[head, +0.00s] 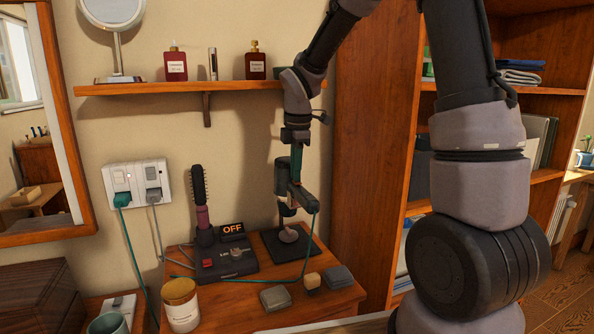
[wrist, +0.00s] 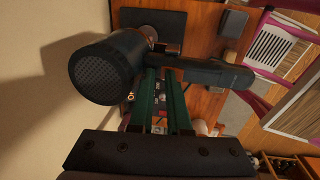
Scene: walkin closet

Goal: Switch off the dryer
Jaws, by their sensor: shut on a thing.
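The dryer (head: 305,198) hangs in my gripper above the desk's right part, clear of the wall. In the wrist view, the dryer (wrist: 108,68) shows a dark barrel with a mesh grille, and its handle stretches right. My gripper (head: 297,178) is shut on it; the green fingers (wrist: 162,78) meet the dryer near the barrel. A green cord runs from it across the desk to the green plug (head: 122,199) in the left half of the white wall socket (head: 137,183). A small red light shows on that half. The dryer's own switch cannot be made out.
A hot brush (head: 200,200) stands in a black base (head: 225,262) with an "OFF" sign (head: 232,229). A black mat (head: 265,241) bears a round greyish thing (head: 289,234). A candle jar (head: 181,303) and small blocks stand in front. A bottle shelf (head: 180,88) hangs above.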

